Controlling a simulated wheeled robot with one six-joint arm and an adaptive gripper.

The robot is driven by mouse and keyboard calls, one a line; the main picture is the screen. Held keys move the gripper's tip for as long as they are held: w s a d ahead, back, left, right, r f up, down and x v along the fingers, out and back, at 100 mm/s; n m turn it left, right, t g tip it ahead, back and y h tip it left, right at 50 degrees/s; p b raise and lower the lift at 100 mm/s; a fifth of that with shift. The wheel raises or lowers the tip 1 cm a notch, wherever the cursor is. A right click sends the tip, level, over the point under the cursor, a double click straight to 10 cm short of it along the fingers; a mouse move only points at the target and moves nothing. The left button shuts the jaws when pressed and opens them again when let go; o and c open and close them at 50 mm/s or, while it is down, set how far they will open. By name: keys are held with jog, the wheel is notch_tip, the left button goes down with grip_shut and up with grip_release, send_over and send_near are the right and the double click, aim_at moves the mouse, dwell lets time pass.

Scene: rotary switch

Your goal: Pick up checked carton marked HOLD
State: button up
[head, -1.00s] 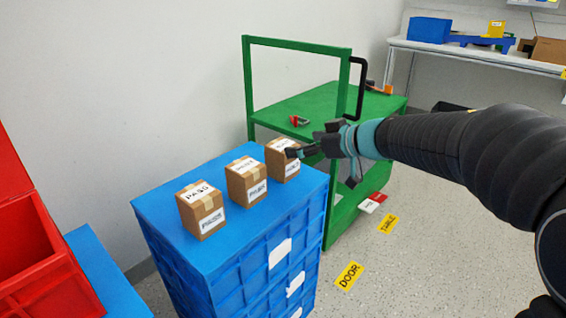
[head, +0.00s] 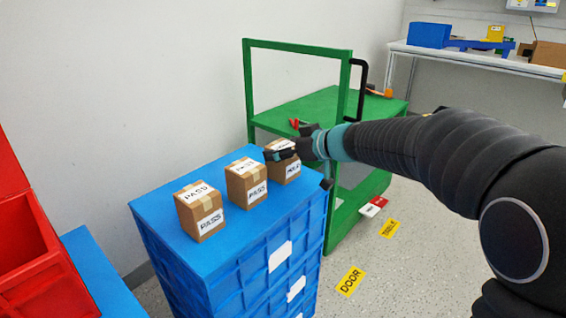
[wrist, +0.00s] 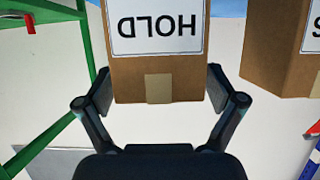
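The brown carton with a white HOLD label (wrist: 158,70) fills the upper middle of the wrist view, its lettering upside down. In the head view, it appears to be the rightmost carton (head: 291,172) on the blue crate stack, partly covered by my gripper. My gripper (wrist: 160,90) is open, with one finger on each side of the HOLD carton. The fingers are very close to its sides, and firm contact cannot be made out.
Two cartons marked PASS, the middle one (head: 246,185) and the left one (head: 200,212), stand on the blue crate stack (head: 262,228). A green cart (head: 320,105) stands close behind. A red bin (head: 35,245) is at left.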

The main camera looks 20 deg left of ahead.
jog(key=c, duration=1.1)
jog(key=shift+o, duration=0.2)
